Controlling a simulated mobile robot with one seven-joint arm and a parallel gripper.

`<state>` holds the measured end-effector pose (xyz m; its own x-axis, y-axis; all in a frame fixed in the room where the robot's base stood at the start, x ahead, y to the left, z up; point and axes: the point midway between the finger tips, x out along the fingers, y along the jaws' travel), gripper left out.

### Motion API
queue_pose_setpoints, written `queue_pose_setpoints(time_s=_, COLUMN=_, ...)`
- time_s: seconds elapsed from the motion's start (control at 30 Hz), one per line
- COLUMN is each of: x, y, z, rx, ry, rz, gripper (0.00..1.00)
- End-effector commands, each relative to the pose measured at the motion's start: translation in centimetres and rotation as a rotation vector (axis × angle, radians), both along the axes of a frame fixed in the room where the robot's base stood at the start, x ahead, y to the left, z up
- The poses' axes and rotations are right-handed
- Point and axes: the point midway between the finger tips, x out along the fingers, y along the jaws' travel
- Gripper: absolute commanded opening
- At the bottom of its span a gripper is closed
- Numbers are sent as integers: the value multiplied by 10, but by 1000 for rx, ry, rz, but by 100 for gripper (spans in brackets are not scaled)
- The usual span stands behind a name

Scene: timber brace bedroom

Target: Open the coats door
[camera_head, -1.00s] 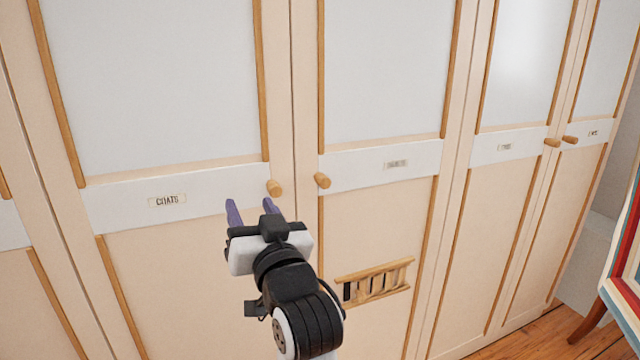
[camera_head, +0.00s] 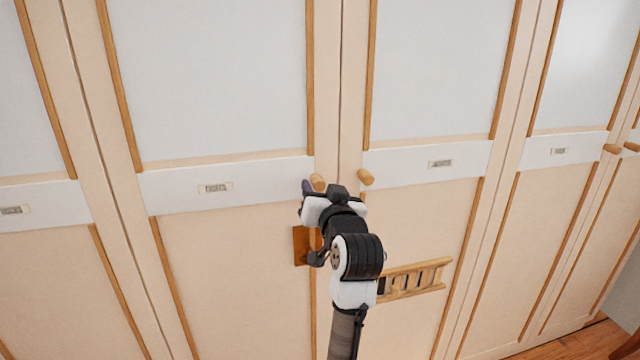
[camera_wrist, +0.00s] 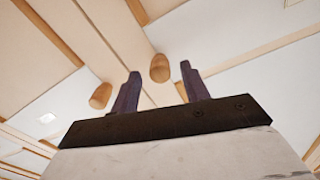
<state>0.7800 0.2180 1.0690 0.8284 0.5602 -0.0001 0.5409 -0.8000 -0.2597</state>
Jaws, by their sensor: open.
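The coats door (camera_head: 235,270) is a cream panel with timber strips and a white band bearing a small label (camera_head: 215,188). It looks shut. Its round wooden knob (camera_head: 317,182) sits at the door's right edge. My gripper (camera_head: 314,187) is at this knob, with one purple finger just left of it and the other finger hidden. In the wrist view my gripper (camera_wrist: 160,88) is open, and a knob (camera_wrist: 160,68) shows between and just beyond the fingertips. It seems to be the coats knob; I cannot tell whether the fingers touch it.
The neighbouring door's knob (camera_head: 365,177) is close on the right, and a knob also shows left of the fingers in the wrist view (camera_wrist: 100,96). A brown plate (camera_head: 301,245) is partly hidden beside my gripper. A wooden slatted rack (camera_head: 415,278) is on the neighbouring door.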

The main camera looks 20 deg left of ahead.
Motion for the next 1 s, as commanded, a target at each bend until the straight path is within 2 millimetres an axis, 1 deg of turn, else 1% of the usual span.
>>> queue_pose_setpoints(time_s=0.03, x=5, y=3, z=1, rx=-1, ry=2, rz=1, gripper=46)
queue_pose_setpoints(time_s=0.17, x=12, y=8, z=0, rx=-1, ry=1, rz=-1, gripper=46)
queue_pose_setpoints(time_s=0.47, x=14, y=9, z=0, rx=0, ry=0, rz=-1, gripper=46)
queue_pose_setpoints(time_s=0.57, x=13, y=9, z=0, rx=0, ry=0, rz=-1, gripper=34)
queue_pose_setpoints(time_s=0.8, x=13, y=9, z=0, rx=0, ry=0, rz=-1, gripper=2)
queue_pose_setpoints(time_s=0.83, x=13, y=9, z=0, rx=0, ry=0, rz=0, gripper=0)
queue_pose_setpoints(time_s=1.0, x=13, y=9, z=0, rx=0, ry=0, rz=-1, gripper=0)
